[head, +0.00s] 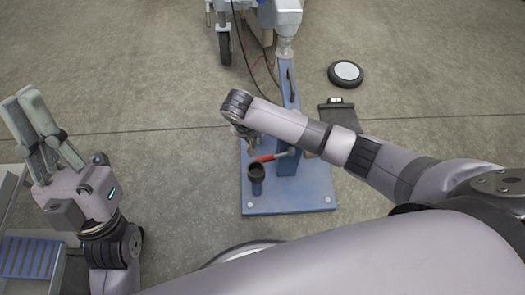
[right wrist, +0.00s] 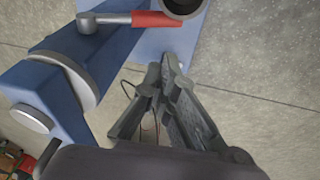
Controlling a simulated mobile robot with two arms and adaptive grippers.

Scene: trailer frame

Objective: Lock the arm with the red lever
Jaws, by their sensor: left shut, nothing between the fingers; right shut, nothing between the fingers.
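The red lever (head: 266,158) sticks out to the left from the blue post above the blue base plate (head: 310,197). In the right wrist view the red lever's grip (right wrist: 155,19) is at the top, on a silver shaft (right wrist: 105,18) beside the blue arm (right wrist: 75,122) with its round silver discs. My right gripper (head: 250,148) is shut and empty, just above and behind the lever in the head view. Its fingertips (right wrist: 165,72) lie below the red grip in the wrist view; contact cannot be told. My left gripper (head: 22,100) is shut and empty, far left, fingers up.
A dark-topped blue cup-like socket (head: 256,178) stands on the plate close to the lever. A black-and-white wheel (head: 345,73) lies on the floor at the back right. A blue ridged step (head: 28,257) is at the lower left.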

